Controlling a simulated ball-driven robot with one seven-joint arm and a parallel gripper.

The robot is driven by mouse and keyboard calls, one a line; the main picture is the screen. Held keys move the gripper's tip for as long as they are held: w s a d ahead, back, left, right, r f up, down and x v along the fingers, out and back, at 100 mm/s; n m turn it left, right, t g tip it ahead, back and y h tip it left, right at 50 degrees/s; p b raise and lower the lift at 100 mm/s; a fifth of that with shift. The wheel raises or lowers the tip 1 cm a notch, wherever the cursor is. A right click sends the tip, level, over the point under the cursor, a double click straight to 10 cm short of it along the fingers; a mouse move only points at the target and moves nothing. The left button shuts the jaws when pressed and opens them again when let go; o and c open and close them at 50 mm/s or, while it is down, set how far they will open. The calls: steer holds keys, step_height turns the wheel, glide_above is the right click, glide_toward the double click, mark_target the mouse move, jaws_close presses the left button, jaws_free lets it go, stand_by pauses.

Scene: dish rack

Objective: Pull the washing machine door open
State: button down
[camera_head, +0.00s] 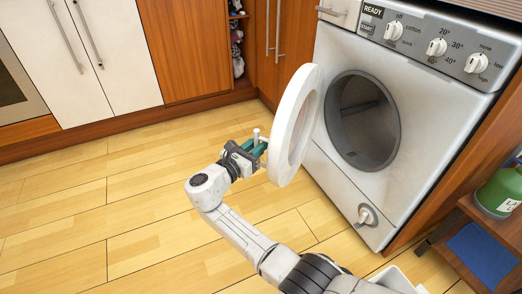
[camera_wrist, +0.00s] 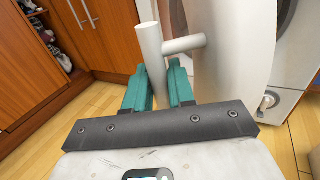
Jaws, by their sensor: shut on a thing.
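The white washing machine (camera_head: 440,110) stands at the right in the head view, with its dark round drum opening exposed. Its white ring-shaped door (camera_head: 283,125) stands swung out to the left of the opening, at a wide angle to the front. My gripper (camera_head: 259,150) is at the door's outer left side, its teal fingers shut on the light grey door handle (camera_head: 257,136). In the wrist view the upright handle bar (camera_wrist: 150,55) sits between the two fingers (camera_wrist: 161,88), joined by a short post to the door (camera_wrist: 235,60).
Wooden and white cabinets (camera_head: 186,45) line the back. An open shelf niche (camera_head: 237,45) holds small items. A green container (camera_head: 497,192) sits on a low shelf at the right. Bare wooden floor (camera_head: 110,200) lies left of my arm.

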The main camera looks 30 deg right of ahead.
stand_by(0.4)
steer(key=c, duration=1.1)
jaws_free()
steer(key=p+v, duration=0.3)
steer(key=v, duration=0.7)
steer(key=shift+a+p, duration=0.4)
